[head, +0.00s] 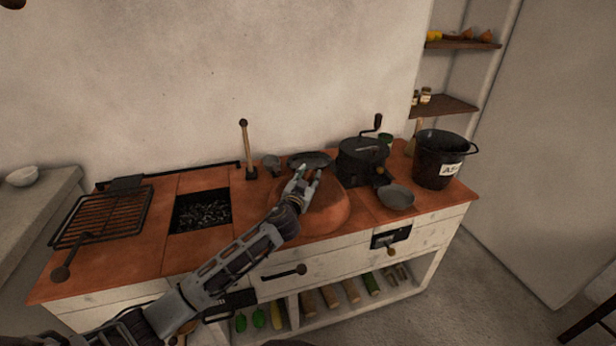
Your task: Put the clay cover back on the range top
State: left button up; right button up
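The clay cover (325,212) is a rounded terracotta dome at the middle of the range top (150,250), right of the square coal opening (202,211). It appears to rest on the tiles. My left gripper (308,172) is over the cover's upper left part, its fingers apart with a gap between them. The hand and wrist hide part of the cover, including any handle, and I cannot tell whether the fingers touch it. My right gripper is not in view.
A grill rack (103,215) lies at the left. A dark pan (310,160) sits behind the cover. A cranked black pot (362,160), a grey bowl (396,197) and an ash bucket (438,160) stand at the right. An upright wooden-handled tool (247,150) stands behind the coal opening.

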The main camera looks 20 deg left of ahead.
pick_arm(q)
jog(key=shift+s+r, duration=0.1)
jog(key=shift+r, duration=0.05)
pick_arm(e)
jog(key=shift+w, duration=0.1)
pick_arm(q)
jog(key=shift+s, duration=0.1)
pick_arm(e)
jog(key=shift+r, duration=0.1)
pick_arm(q)
jog(key=shift+s, duration=3.7)
jog(key=shift+s+p, duration=0.3)
jog(key=shift+s, duration=0.65)
jog(key=shift+s+r, duration=0.15)
jog(key=shift+s, duration=0.95)
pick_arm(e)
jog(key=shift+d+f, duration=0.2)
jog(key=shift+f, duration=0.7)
